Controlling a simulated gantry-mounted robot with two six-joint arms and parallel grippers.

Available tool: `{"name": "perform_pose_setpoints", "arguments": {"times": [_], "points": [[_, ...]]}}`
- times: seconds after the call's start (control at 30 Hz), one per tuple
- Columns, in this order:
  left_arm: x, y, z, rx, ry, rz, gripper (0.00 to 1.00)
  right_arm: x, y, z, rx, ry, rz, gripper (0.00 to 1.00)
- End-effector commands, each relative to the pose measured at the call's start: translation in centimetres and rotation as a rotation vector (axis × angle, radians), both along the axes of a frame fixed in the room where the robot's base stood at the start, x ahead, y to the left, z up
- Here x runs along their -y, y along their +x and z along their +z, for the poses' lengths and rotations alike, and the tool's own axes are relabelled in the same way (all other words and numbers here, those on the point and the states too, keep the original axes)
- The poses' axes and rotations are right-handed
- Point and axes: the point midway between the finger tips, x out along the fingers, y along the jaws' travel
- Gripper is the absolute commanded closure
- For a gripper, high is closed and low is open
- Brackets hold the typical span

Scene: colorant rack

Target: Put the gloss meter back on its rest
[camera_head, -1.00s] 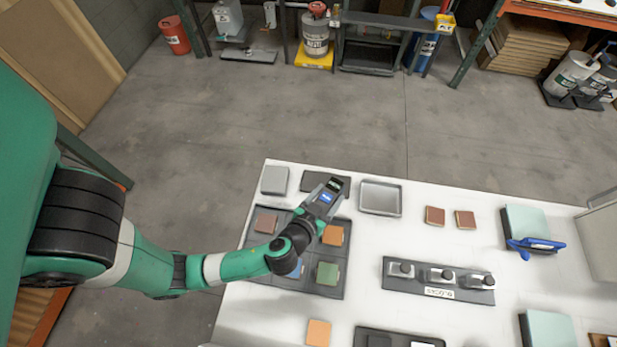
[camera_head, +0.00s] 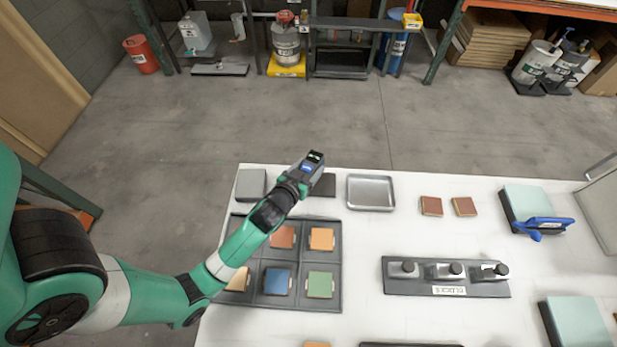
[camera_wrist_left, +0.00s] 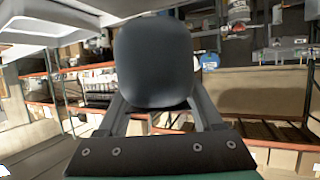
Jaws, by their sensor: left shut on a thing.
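The gloss meter (camera_head: 314,159) is a small dark device with a lit display and a blue patch. My left gripper (camera_head: 299,179) is shut on it at the table's far edge. In the left wrist view the meter's dark rounded body (camera_wrist_left: 155,60) sits between the two fingers (camera_wrist_left: 158,110). A flat dark pad (camera_head: 325,186), which looks like the rest, lies on the table beneath and right of the gripper. It is partly hidden by the gripper and meter. I cannot tell whether the meter touches the pad. My right gripper is not in view.
A grey block (camera_head: 251,184) lies left of the pad, a metal tray (camera_head: 371,206) right of it. A dark compartment tray (camera_head: 336,262) with coloured tiles is nearer. Two brown tiles (camera_head: 431,206) and a holder with several knobs (camera_head: 445,289) stand right.

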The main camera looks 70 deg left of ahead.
Motion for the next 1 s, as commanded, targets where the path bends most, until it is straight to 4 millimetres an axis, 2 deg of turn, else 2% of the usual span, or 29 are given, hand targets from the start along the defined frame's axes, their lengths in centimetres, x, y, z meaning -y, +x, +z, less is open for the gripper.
{"name": "perform_pose_setpoints", "arguments": {"times": [0.27,0.4,0.5,0.83,0.87,1.0], "points": [[-1.1,0.4,-1.3,0.002,0.002,-0.001,1.0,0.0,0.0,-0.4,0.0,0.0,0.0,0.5],[-1.3,0.5,-3.8,0.0,0.001,-0.001,1.0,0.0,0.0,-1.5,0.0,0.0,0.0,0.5],[-1.3,0.5,-4.6,0.002,0.003,-0.003,1.0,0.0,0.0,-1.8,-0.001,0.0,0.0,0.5],[-1.3,0.5,-4.9,0.003,0.003,-0.002,1.0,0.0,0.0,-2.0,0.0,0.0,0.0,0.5],[-1.3,0.4,-5.0,0.0,0.001,-0.001,0.31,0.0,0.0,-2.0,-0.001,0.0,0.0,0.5],[-1.3,0.4,-4.9,0.0,0.0,-0.001,0.06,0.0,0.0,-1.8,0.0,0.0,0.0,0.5]]}}
